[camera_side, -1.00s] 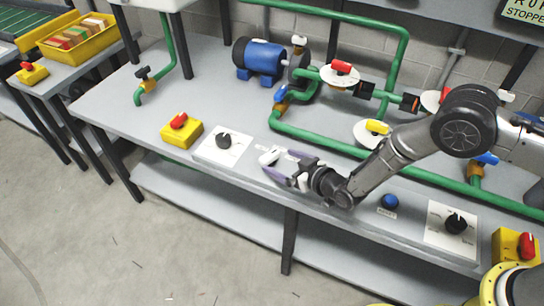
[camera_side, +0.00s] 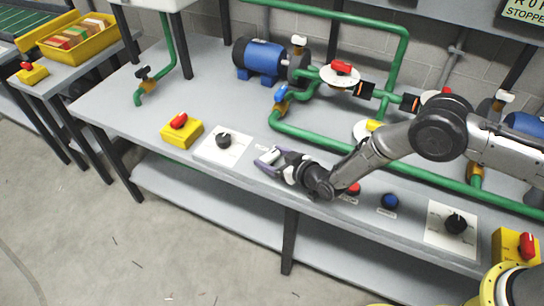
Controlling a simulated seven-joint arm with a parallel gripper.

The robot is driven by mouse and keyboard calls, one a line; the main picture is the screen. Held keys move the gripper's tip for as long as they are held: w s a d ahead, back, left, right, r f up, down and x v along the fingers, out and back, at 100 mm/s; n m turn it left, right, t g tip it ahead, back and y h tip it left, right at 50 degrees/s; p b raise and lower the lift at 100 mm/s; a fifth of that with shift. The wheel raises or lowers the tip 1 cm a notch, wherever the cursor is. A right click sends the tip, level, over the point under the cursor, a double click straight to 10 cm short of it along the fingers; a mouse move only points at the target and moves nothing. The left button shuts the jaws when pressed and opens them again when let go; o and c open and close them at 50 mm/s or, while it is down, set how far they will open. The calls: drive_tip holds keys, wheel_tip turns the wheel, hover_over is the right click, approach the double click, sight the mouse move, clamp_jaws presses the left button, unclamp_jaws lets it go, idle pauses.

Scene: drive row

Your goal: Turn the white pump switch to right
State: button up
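The white pump switch (camera_side: 269,157) shows as a small white handle on the front of the grey bench, right of a white plate with a black knob. My gripper (camera_side: 269,160) is at it, its purple fingers reaching in from the right, one on each side of the handle. The handle is partly hidden by the fingers. The finger gap is small here, and I cannot tell whether the fingers press on the handle or only surround it. The way the handle points is hard to make out.
Left of the switch are the black knob (camera_side: 223,140) and a yellow box with a red knob (camera_side: 180,122). Right are a red button (camera_side: 353,188), a blue button (camera_side: 390,201) and another black knob (camera_side: 456,223). Green pipes (camera_side: 330,143) run behind.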

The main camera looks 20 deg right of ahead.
drive_tip(key=c, duration=0.4)
drive_tip(key=shift+a+m+h, duration=0.1)
drive_tip(key=shift+m+h, duration=0.2)
drive_tip(key=shift+r+m+t+h, duration=0.1)
drive_tip(key=shift+m+t+h, duration=0.2)
drive_tip(key=shift+a+m+t+h, duration=0.15)
drive_tip(key=shift+m+t+h, duration=0.15)
drive_tip(key=shift+m+h, duration=1.55)
drive_tip(key=o, duration=1.2)
drive_tip(key=shift+c, duration=0.2)
